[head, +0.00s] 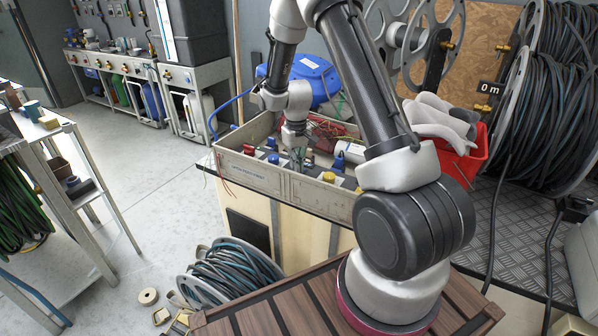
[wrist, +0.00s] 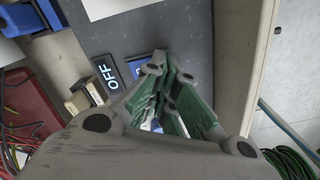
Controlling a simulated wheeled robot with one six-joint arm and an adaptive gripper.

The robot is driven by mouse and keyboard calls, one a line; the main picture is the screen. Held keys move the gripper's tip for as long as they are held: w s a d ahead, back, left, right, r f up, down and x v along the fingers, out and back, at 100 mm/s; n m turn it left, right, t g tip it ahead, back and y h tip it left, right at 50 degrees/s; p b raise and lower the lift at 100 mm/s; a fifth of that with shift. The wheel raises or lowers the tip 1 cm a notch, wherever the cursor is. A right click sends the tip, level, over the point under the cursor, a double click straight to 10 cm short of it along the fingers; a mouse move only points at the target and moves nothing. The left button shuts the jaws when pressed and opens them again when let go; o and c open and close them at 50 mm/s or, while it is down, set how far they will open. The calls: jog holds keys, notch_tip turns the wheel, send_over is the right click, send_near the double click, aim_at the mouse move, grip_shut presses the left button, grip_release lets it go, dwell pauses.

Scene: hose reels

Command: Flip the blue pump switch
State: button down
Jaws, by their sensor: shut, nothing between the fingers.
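My gripper (head: 297,160) points down into the grey control box (head: 262,176) on the bench. In the wrist view its green-padded fingers (wrist: 172,72) are shut and empty, over a dark panel. A small blue part (wrist: 137,64), apparently the blue switch, shows right beside the fingertips, next to a dark "OFF" label (wrist: 106,73). The fingers hide most of it, so I cannot tell its position or whether they touch it. In the head view, blue knobs (head: 273,158) stand in the box on both sides of my gripper.
A red knob (head: 249,150) and a yellow knob (head: 328,177) also stand in the box. A blue hose reel (head: 312,78) is behind it, and a red bin (head: 463,160) to the right. The box's wall (wrist: 246,60) runs close beside my fingers.

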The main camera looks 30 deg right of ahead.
jog(key=shift+f, duration=0.85)
dwell(0.3)
jog(key=shift+r, duration=3.5)
jog(key=shift+g, duration=0.9)
jog(key=s, duration=0.5)
jog(key=shift+s+f, duration=0.15)
jog(key=shift+s, duration=0.25)
jog(key=s+r+t, duration=0.6)
jog(key=s+r, duration=1.9)
jog(key=r, duration=0.1)
jog(key=shift+s+a+m, duration=0.3)
jog(key=shift+a+m, duration=0.1)
